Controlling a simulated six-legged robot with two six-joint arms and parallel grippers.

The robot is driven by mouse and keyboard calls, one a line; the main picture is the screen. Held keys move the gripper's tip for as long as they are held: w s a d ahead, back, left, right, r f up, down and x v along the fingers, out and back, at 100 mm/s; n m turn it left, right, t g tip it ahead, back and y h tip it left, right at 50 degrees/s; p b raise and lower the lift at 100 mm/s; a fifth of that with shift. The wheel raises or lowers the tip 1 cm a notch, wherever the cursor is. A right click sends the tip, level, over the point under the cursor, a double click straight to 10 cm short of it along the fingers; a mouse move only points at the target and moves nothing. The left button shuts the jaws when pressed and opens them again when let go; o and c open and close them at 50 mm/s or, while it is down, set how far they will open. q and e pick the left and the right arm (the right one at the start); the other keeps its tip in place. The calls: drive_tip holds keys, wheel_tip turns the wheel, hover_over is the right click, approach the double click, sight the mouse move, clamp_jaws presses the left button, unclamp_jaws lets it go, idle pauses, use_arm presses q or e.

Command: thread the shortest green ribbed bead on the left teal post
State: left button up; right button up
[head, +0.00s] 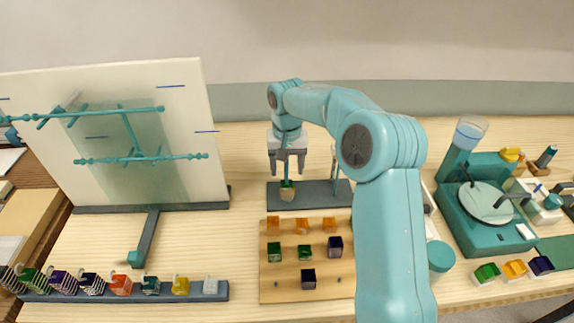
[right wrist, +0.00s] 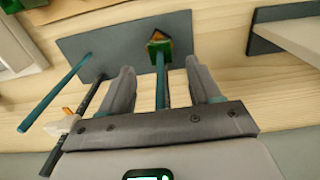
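The left teal post (head: 286,166) stands on a dark grey base plate (head: 312,195). A green bead (head: 287,184) sits low on it, above a tan-orange piece (head: 287,195). In the right wrist view the green bead (right wrist: 155,46) is around the foot of the post (right wrist: 160,80), against an orange piece. My right gripper (head: 287,150) is over this post. Its two fingers (right wrist: 160,82) stand apart on either side of the post, with gaps, holding nothing. The bead's ribbing is too small to tell. My left gripper is not in view.
Another teal post (head: 334,168) rises from the plate's right side. A wooden board (head: 268,288) in front holds orange, green and dark purple beads. A rail (head: 215,292) at front left carries several coloured pieces. A pale panel with teal rods (head: 180,85) stands left; a teal machine (head: 470,225) right.

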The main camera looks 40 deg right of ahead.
wheel_tip(320, 180, up, 16)
drive_tip(key=p, duration=0.2)
drive_tip(key=shift+r, duration=0.15)
drive_tip(key=shift+s, duration=0.15)
